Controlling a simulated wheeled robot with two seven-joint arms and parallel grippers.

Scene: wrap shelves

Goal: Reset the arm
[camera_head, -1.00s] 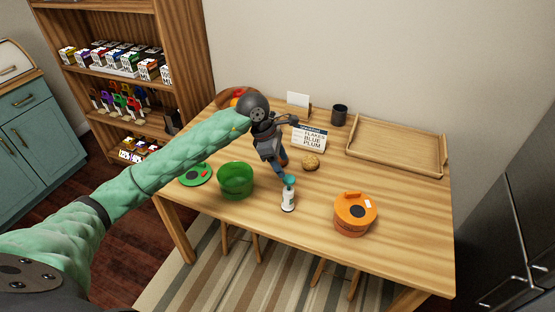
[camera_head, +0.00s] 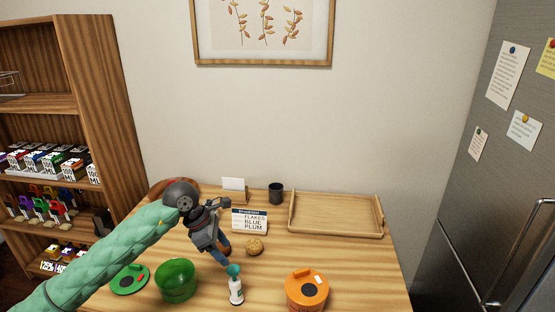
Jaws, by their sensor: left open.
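My left arm comes in from the left over the table, with its green padded sleeve. My left gripper (camera_head: 229,262) is open and points down just above a small white bottle (camera_head: 236,292) with a teal top (camera_head: 233,270). The fingertips are small here, and I cannot tell whether they touch the top. The bottle stands upright near the table's front. My right gripper is not in view.
Shelves (camera_head: 125,130) stand left, a fridge (camera_head: 510,220) right.

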